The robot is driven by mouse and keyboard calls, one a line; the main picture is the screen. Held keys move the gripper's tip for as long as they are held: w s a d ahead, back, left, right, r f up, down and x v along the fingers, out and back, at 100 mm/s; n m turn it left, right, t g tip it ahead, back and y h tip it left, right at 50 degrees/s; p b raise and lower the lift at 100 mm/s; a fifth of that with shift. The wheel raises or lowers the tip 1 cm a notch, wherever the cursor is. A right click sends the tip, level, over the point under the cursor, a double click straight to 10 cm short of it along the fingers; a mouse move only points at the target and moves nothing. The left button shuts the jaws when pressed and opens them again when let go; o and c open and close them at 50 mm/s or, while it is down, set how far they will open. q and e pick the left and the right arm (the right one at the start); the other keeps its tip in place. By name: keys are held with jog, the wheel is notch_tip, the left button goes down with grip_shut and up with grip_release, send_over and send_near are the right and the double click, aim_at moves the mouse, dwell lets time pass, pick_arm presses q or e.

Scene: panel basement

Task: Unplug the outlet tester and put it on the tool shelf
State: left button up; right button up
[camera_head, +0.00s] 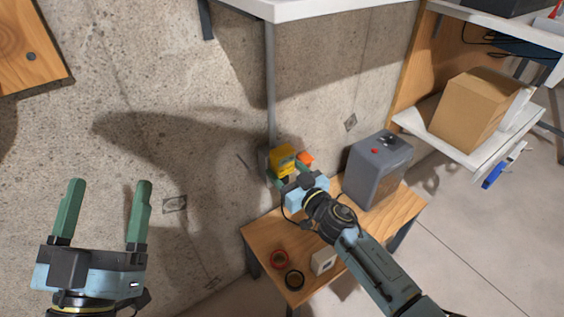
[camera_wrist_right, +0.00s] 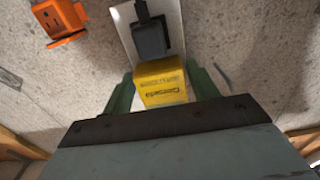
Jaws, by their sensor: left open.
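A yellow block with dark lettering (camera_head: 283,158), which looks like the outlet tester, is at the concrete wall above the small wooden table. It also shows in the right wrist view (camera_wrist_right: 162,84), in front of a pale wall plate (camera_wrist_right: 172,22). My right gripper (camera_head: 282,172) is at the block. Its green fingers flank the block with no clear gap; whether they press on it I cannot tell. Whether the block is plugged in is hidden. My left gripper (camera_head: 106,212) is open and empty at the lower left, far from the block.
An orange device (camera_head: 305,158) is beside the yellow block, and a black plug (camera_wrist_right: 151,38) sits on the plate. The table (camera_head: 258,238) holds a grey box (camera_head: 378,170), tape rings (camera_head: 279,259) and a white item (camera_head: 323,262). A white shelf (camera_head: 468,156) bears a cardboard box (camera_head: 470,108).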

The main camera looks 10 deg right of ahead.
aim_at(287, 172)
jog(key=c, duration=0.9)
jog(key=shift+p+v, duration=0.85)
jog(key=shift+v, duration=2.15)
jog(key=shift+c, duration=0.2)
